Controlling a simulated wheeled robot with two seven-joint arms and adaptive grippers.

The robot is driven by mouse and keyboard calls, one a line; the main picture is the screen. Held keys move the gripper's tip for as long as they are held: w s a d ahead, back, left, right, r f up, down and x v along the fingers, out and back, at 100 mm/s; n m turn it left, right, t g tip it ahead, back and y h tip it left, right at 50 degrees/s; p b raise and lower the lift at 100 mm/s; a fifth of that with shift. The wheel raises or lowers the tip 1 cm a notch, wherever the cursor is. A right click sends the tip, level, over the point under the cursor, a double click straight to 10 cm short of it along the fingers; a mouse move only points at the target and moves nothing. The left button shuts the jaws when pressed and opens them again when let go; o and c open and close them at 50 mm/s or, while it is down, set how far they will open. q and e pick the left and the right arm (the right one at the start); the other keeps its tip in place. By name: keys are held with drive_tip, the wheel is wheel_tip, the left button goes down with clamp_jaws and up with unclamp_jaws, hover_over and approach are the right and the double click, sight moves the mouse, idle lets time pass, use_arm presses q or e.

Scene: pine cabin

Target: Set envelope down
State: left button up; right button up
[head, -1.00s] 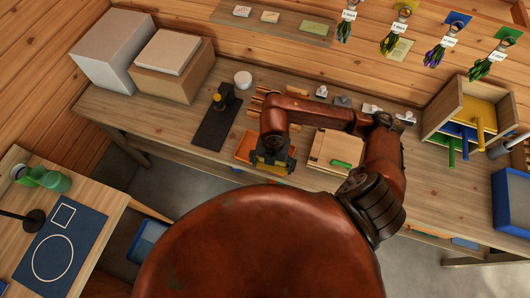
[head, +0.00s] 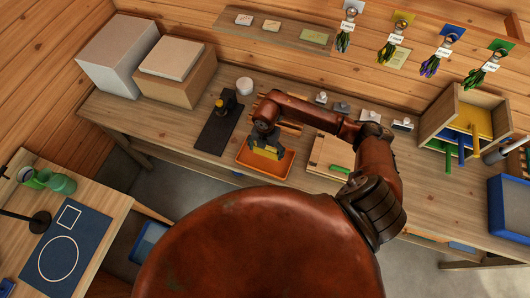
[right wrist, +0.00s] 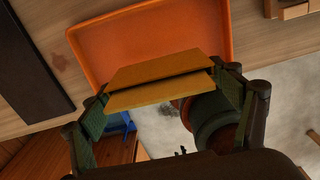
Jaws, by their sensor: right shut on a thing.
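The yellow-tan envelope (right wrist: 160,72) is between the fingers of my right gripper (right wrist: 165,98), which is shut on it. In the head view the envelope (head: 268,152) shows as a small yellow patch below the gripper (head: 266,143). The orange tray (head: 246,163) is on the bench under them. The tray's floor (right wrist: 150,35) also fills the upper middle of the right wrist view, behind the envelope. I cannot tell whether the envelope touches the tray. My left gripper is not in view.
A dark mat (head: 213,137) with a black device lies left of the tray. A light wooden board (head: 330,153) with a green-handled tool lies to its right. A white cup (head: 244,85) and boxes (head: 176,75) stand further back.

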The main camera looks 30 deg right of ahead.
sight(265, 154)
drive_tip(key=shift+w+f, duration=0.2)
drive_tip(key=shift+f, duration=0.05)
drive_tip(key=f, duration=0.1)
drive_tip(key=f+p, duration=0.1)
drive_tip(key=shift+w+d+f, duration=0.1)
drive_tip(key=shift+w+f, duration=0.1)
drive_tip(key=shift+f, duration=0.6)
drive_tip(key=shift+f, duration=0.15)
drive_tip(key=o, duration=1)
drive_tip(key=shift+c, duration=0.2)
